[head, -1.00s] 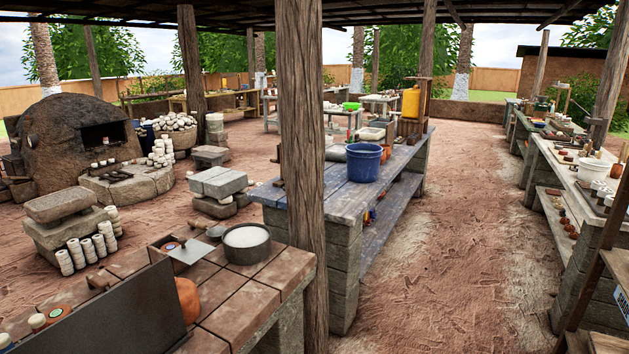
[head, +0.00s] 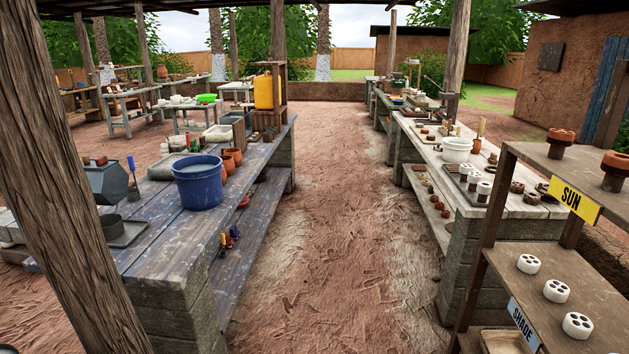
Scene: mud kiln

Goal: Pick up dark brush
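I cannot make out a dark brush for certain in the head view. A slim tool with a blue handle (head: 131,170), perhaps a brush, stands upright at the left end of the blue-grey workbench (head: 165,245). Several small coloured tools (head: 230,238) are on the bench's lower shelf, too small to tell apart. Neither of my grippers is in view.
A blue bucket (head: 198,183) stands on the workbench. A wooden post (head: 70,190) is close on the left. A dirt aisle (head: 320,230) runs clear between this bench and the right-hand bench (head: 490,205). A labelled shelf rack (head: 545,275) stands near on the right.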

